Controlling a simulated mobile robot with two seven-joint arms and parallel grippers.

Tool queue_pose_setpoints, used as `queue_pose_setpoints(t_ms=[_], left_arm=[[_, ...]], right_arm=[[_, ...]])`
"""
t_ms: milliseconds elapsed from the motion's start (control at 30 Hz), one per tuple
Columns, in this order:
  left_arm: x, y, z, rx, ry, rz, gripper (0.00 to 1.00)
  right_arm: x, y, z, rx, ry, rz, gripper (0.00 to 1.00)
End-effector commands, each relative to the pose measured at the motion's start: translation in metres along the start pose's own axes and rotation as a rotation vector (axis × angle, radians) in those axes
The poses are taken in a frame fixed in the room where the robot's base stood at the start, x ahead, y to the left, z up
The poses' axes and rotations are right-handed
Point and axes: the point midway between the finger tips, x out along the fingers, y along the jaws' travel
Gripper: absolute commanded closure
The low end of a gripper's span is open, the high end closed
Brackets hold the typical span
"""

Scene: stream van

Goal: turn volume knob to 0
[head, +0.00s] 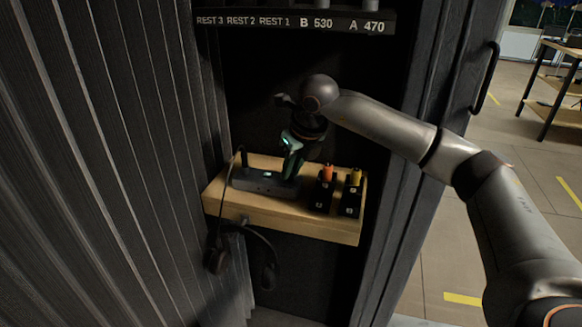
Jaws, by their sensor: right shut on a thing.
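A dark box (262,182) with a small lit display sits on the left part of a wooden shelf (232,206). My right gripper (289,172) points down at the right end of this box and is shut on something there. The volume knob is not clearly visible; the gripper's fingers cover that spot. I cannot read the knob's setting. My left gripper is not in view.
Two dark holders with an orange-topped item (328,172) and a yellow-topped item (355,176) stand just right of the gripper. A headset (262,246) hangs below the shelf front. A labelled rail (290,21) runs above.

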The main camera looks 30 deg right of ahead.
Motion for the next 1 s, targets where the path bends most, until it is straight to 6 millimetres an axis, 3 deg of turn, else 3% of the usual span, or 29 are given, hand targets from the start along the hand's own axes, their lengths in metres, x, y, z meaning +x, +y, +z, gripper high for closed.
queue_pose_setpoints(t_ms=[733,1000], left_arm=[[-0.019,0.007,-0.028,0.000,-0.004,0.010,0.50],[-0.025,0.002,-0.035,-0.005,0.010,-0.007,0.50]], right_arm=[[-0.003,-0.004,0.004,-0.651,-0.002,0.273,1.00],[-0.002,-0.004,0.004,-0.861,-0.002,0.359,1.00]])
